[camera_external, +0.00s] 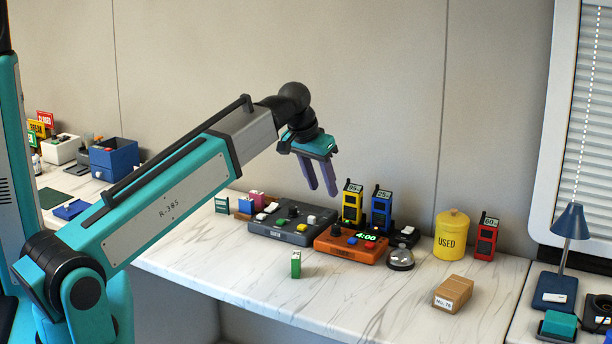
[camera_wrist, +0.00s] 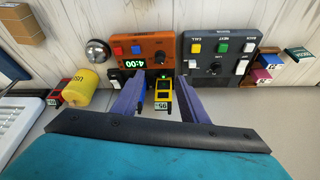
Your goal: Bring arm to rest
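My arm (camera_external: 165,190) reaches from the left over the marble counter, with its wrist bent downward. My gripper (camera_external: 323,189) hangs in the air above the counter, its two purple fingers apart with nothing between them. In the wrist view my gripper (camera_wrist: 161,82) also shows spread fingers. The yellow device (camera_wrist: 161,95) appears between them there but stands below on the counter. The same yellow device (camera_external: 352,205) stands to the right of my gripper in the external view.
Under my gripper are a dark grey control panel (camera_external: 275,232) and an orange timer box (camera_external: 340,250) reading 4:00. A blue device (camera_external: 381,212), bell (camera_external: 401,260), yellow USED canister (camera_external: 452,238), red device (camera_external: 485,240), green block (camera_external: 296,265) and cardboard box (camera_external: 453,295) stand around. The counter's front is mostly clear.

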